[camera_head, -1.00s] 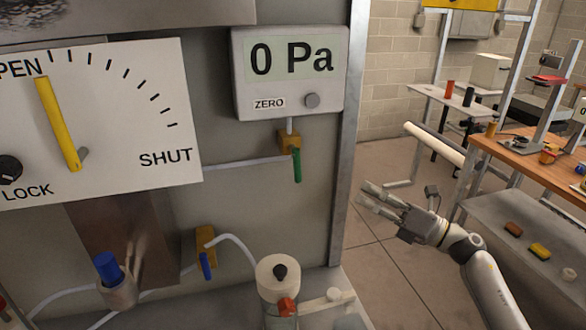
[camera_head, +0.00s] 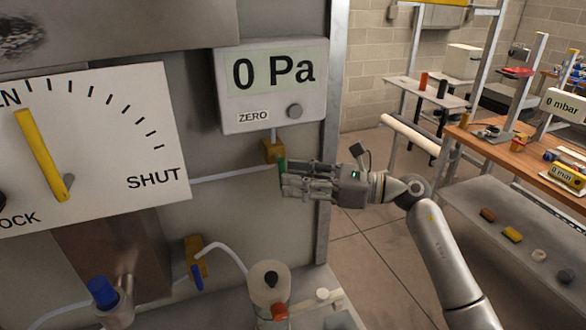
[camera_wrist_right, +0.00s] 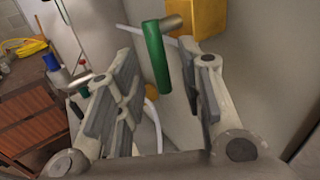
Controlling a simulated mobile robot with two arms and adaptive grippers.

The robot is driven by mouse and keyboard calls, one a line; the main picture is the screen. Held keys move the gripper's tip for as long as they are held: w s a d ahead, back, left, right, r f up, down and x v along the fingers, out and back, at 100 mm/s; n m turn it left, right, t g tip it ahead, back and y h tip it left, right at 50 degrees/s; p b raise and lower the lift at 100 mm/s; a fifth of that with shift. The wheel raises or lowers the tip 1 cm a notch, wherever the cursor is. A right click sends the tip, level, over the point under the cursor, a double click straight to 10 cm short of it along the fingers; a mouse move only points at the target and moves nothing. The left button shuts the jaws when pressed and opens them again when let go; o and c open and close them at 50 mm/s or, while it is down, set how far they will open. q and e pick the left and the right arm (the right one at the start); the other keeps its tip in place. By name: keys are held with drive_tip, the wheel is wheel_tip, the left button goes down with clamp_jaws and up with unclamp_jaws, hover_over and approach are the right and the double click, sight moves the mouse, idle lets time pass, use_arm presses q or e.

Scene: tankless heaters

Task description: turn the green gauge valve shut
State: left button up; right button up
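The green handle (camera_head: 282,174) of the gauge valve hangs down from its yellow body (camera_head: 273,150), below the 0 Pa display (camera_head: 272,83). My right gripper (camera_head: 287,178) reaches in from the right, with its fingertips at the handle and partly covering it. In the right wrist view the green handle (camera_wrist_right: 157,58) hangs from a metal stem on the yellow body (camera_wrist_right: 197,16). The open fingers (camera_wrist_right: 165,80) stand on either side of it, with visible gaps. My left gripper is not in view.
A dial plate (camera_head: 100,140) with a yellow pointer (camera_head: 42,155) is at left. A blue-handled valve (camera_head: 195,268) and a white-topped vessel (camera_head: 269,280) are below. A metal post (camera_head: 330,130) stands behind my right gripper. A wooden workbench (camera_head: 510,150) is at right.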

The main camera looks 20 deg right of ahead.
drive_tip(key=shift+w+a, duration=0.3)
drive_tip(key=shift+a, duration=0.15)
clamp_jaws()
